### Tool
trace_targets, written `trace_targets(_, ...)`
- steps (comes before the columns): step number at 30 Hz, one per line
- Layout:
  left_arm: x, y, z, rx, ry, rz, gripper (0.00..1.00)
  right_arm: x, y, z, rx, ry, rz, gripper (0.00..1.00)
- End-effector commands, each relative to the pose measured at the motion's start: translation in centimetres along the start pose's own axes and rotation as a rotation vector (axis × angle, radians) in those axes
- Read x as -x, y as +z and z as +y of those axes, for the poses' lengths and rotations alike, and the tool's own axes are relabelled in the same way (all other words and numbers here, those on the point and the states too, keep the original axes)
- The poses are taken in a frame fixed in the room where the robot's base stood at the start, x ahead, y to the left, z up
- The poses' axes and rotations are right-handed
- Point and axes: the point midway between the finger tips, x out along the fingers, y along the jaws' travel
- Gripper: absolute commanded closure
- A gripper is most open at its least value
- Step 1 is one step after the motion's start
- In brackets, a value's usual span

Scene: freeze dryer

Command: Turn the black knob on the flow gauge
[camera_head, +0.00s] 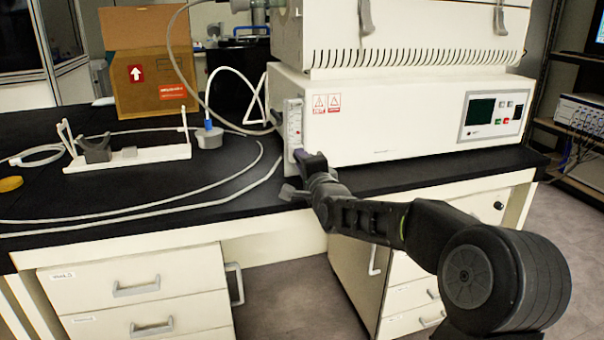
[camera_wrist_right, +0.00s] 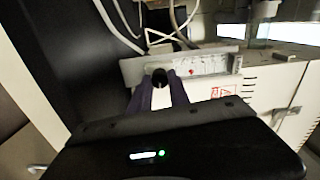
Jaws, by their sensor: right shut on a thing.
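The flow gauge (camera_head: 293,122) is a narrow upright white panel on the left front corner of the white freeze dryer. In the right wrist view the gauge (camera_wrist_right: 208,66) lies across the picture, and its round black knob (camera_wrist_right: 160,76) shows between the tips of my fingers. My right gripper (camera_wrist_right: 159,88) is shut on the knob, with one dark finger on each side. In the head view my right gripper (camera_head: 299,160) is at the gauge's lower end and hides the knob. My left gripper is not in view.
The freeze dryer (camera_head: 400,125) fills the back right of the black bench (camera_head: 225,195). Loose tubes lie on the bench to the left, near a white stand (camera_head: 130,158) and a blue-capped flask (camera_head: 209,137). A cardboard box (camera_head: 150,85) stands behind.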

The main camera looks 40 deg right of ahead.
Motion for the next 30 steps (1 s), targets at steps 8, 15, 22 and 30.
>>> trace_targets(8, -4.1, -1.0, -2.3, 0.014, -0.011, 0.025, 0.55, 0.0, 0.1, 0.7, -0.263, -0.004, 0.000, 1.00)
trace_targets(15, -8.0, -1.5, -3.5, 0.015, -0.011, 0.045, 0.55, 0.0, 0.1, 0.8, -0.492, -0.004, -0.001, 1.00)
trace_targets(22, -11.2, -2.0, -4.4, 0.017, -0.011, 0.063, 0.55, 0.0, 0.1, 0.6, -0.712, -0.003, -0.002, 1.00)
trace_targets(30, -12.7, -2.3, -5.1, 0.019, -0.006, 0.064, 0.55, 0.0, 0.0, 0.4, -0.949, 0.000, 0.000, 1.00)
